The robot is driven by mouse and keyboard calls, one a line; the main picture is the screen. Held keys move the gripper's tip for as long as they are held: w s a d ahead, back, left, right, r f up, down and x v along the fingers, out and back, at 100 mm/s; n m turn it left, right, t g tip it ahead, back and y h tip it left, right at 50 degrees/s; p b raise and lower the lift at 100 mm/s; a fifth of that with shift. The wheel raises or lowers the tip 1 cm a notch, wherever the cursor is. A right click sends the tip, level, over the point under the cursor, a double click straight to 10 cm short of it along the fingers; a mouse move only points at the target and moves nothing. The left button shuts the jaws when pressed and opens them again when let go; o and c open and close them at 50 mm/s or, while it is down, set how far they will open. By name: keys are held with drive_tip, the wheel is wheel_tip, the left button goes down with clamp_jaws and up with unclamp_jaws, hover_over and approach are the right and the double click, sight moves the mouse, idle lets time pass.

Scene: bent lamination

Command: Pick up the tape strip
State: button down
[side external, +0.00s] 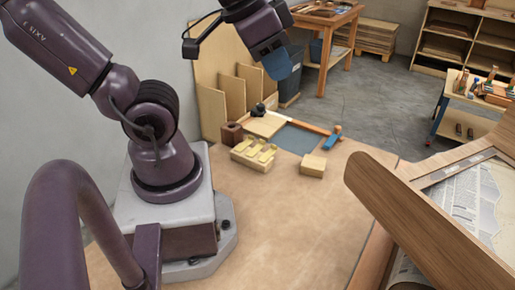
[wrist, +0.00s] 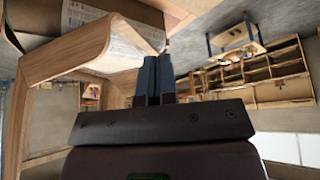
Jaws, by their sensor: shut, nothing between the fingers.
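I cannot pick out the tape strip for certain. Pale yellow strip-like pieces (side external: 262,151) lie on a light wooden block (side external: 250,161) on the workbench in the side external view; whether any is tape is too small to tell. My gripper (side external: 277,68) is high above the back of the bench, apart from these pieces, with its blue fingers partly seen. In the wrist view the two blue fingers (wrist: 156,78) are together, shut and empty. The bent wood lamination (side external: 400,205) stands at the right of the side external view and shows at the left of the wrist view (wrist: 80,50).
A small wooden block (side external: 313,165) and a blue-grey panel (side external: 297,139) with wooden edging and a blue piece (side external: 334,136) sit on the bench (side external: 290,225). Upright wooden dividers (side external: 212,112) stand behind. The bench's middle is clear. Shelves (side external: 465,40) stand far off.

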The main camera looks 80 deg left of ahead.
idle(0.3)
drive_tip(key=c, duration=1.2)
unclamp_jaws()
